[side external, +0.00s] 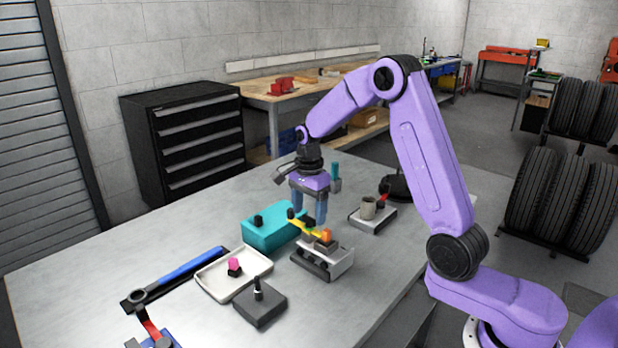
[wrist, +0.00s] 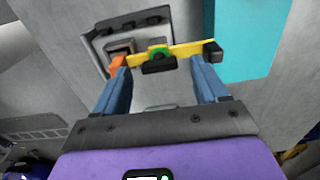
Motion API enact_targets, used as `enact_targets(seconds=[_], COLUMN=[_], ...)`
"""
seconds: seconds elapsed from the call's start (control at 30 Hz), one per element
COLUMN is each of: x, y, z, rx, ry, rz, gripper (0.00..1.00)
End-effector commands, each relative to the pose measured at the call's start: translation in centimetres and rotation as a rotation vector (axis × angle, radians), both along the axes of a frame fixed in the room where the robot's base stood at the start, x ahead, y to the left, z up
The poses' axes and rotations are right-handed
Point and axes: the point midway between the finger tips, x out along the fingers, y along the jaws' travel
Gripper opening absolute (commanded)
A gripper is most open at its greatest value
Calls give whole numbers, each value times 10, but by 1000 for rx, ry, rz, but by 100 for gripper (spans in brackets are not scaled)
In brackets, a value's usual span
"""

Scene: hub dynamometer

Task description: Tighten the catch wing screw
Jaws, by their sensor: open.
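A yellow bar (wrist: 185,51) lies across a grey metal fixture (side external: 325,266); the bar also shows in the side view (side external: 304,228). A black piece (wrist: 158,65) sits by a green ring (wrist: 158,53) near the bar's middle; it may be the catch wing screw, but I cannot tell for sure. An orange block (wrist: 117,65) is at one end of the bar, a black knob (wrist: 212,51) at the other. My gripper (wrist: 160,72) is open, its blue fingers on either side of the black piece, with nothing held. In the side view my gripper (side external: 309,214) points down above the bar; contact is unclear.
A teal box (side external: 272,233) stands close behind the fixture. A cream tray (side external: 215,281) with a pink knob, a dark block (side external: 260,305) and a blue-handled wrench (side external: 180,272) lie left.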

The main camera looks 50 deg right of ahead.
Motion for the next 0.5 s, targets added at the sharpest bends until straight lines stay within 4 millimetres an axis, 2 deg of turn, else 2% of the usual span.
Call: enact_targets(seconds=[0.5], x=[1], y=[0], z=[107], rx=[-1], ry=[-7], rz=[-1], gripper=[72])
